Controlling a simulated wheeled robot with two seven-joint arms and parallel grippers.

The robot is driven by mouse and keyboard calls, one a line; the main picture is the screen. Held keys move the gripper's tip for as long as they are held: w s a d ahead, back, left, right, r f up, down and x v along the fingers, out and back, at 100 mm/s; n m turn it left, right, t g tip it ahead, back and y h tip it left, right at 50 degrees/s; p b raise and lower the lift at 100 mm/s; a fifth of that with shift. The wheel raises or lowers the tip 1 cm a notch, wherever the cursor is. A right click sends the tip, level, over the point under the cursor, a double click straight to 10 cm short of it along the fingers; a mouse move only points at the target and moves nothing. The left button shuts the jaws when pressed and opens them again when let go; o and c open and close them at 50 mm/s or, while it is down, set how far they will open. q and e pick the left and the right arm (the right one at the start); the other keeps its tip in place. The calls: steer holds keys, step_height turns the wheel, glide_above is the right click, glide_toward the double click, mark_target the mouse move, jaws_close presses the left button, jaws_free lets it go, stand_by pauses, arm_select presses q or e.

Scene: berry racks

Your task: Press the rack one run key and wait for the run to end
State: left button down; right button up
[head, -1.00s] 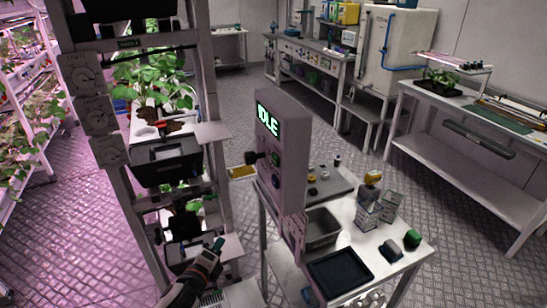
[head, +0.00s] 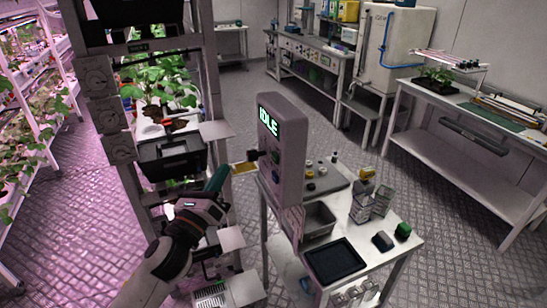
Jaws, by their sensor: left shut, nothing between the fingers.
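A grey control box (head: 288,150) stands upright at the middle of the head view, at the near left edge of the white cart. Its lit screen (head: 269,121) reads IDLE in green. A dark knob (head: 252,155) sticks out of its left side, and small keys (head: 275,158) sit below the screen; I cannot read their labels. My left gripper (head: 217,178) is shut and empty, left of the box and a little below the knob, apart from it. Its teal-green fingers point up and right. My right gripper is not in view.
The plant rack (head: 204,75) with dials, trays and seedlings stands left, close to my left arm. The cart top (head: 372,240) holds a black tray (head: 337,260), a grey bin (head: 318,220) and small boxes. Work tables stand at the back and right.

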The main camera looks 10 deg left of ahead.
mark_target(275, 157)
arm_select(q)
steer(key=w+d, duration=0.5)
steer(key=d, duration=0.2)
steer(key=shift+d+b, duration=0.15)
steer(key=shift+b, duration=0.2)
steer(key=shift+d, duration=0.1)
stand_by(2.0)
steer(key=shift+w+d, duration=0.2)
steer(key=shift+d, duration=0.1)
steer(key=shift+w+d, duration=0.25)
steer(key=shift+d, duration=0.1)
stand_by(0.8)
steer(key=shift+a, duration=0.1)
steer(key=shift+s+a, duration=0.5)
steer(key=shift+a, duration=0.15)
